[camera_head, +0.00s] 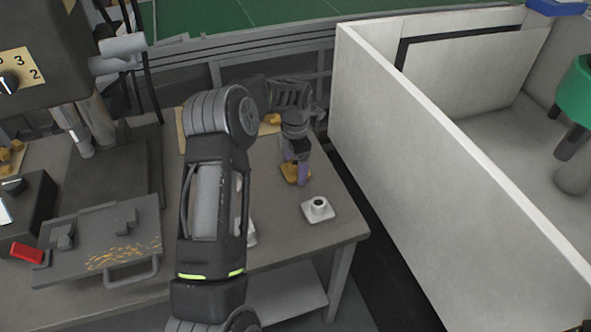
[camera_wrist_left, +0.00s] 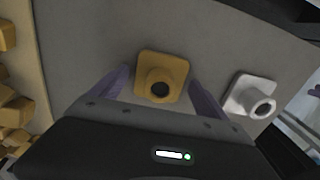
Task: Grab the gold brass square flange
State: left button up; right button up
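The gold brass square flange (camera_head: 291,172) lies on the grey table near its right end, partly hidden by my left gripper in the head view. In the left wrist view the flange (camera_wrist_left: 161,66) shows a square plate with a round hub and dark bore. My left gripper (camera_head: 303,172) points down over it. Its two purple fingers (camera_wrist_left: 160,88) are apart, one on each side of the flange, with gaps visible. A white square flange (camera_head: 318,209) lies close by, and it shows right of the fingers in the wrist view (camera_wrist_left: 250,96). My right gripper is not seen.
Several gold pieces lie on a tan board (camera_wrist_left: 22,100) left of the flange. A grey tray (camera_head: 80,262) with gold shavings stands at the table's left. A tall pale-walled enclosure (camera_head: 430,140) rises right of the table. A drill-like machine (camera_head: 75,70) stands at the back left.

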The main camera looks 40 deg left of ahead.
pick_arm(q)
jog(key=shift+r, duration=0.1)
grip_shut()
dwell(0.7)
